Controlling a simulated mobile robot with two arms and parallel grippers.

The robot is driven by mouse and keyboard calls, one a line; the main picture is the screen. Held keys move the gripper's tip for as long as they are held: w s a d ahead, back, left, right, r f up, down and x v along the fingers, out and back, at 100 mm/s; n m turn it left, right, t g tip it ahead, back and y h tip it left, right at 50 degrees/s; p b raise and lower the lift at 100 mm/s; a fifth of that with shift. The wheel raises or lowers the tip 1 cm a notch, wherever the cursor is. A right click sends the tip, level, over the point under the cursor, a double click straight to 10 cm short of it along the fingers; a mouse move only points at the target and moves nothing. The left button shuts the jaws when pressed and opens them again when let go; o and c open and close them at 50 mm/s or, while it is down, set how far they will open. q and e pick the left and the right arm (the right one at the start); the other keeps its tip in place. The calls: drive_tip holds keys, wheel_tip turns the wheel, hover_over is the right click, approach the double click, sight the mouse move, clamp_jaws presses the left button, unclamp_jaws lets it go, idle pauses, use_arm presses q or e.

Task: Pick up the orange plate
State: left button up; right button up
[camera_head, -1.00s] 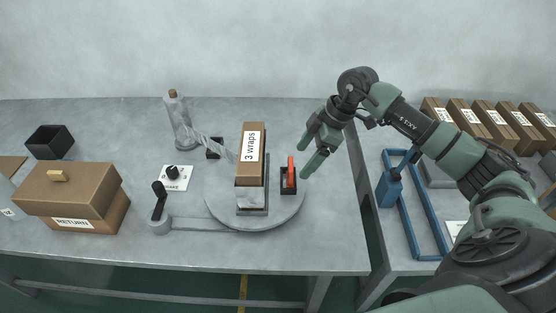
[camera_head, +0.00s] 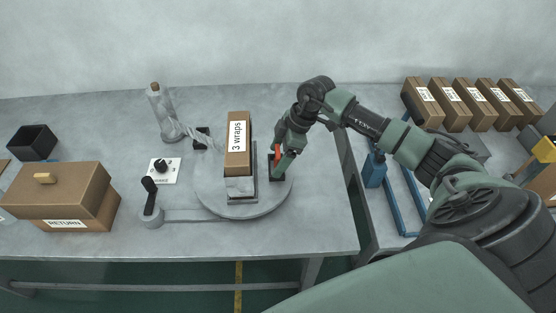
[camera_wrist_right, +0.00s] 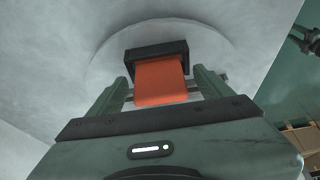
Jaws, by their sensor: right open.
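The orange plate (camera_head: 277,155) stands upright in a small black holder (camera_head: 273,176) on the right part of the round grey turntable (camera_head: 215,209). In the right wrist view the orange plate (camera_wrist_right: 161,82) sits between the two fingers, its far end in the black holder (camera_wrist_right: 157,53). My right gripper (camera_head: 283,166) is at the plate and partly covers it in the head view. Its fingers (camera_wrist_right: 165,88) are open, one on either side of the plate, with a gap showing on the right. My left gripper is not in view.
A box labelled "3 wraps" (camera_head: 237,160) stands on the turntable just left of the holder. A crank handle (camera_head: 150,200), a wrapped bottle (camera_head: 160,110) and a RETURN box (camera_head: 62,195) are further left. A blue frame (camera_head: 398,205) stands on the right table.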

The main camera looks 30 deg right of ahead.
drive_tip(key=c, duration=1.3)
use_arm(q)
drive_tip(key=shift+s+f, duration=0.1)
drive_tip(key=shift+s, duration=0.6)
use_arm(e)
drive_tip(key=shift+c, duration=1.1)
drive_tip(key=shift+r, duration=0.15)
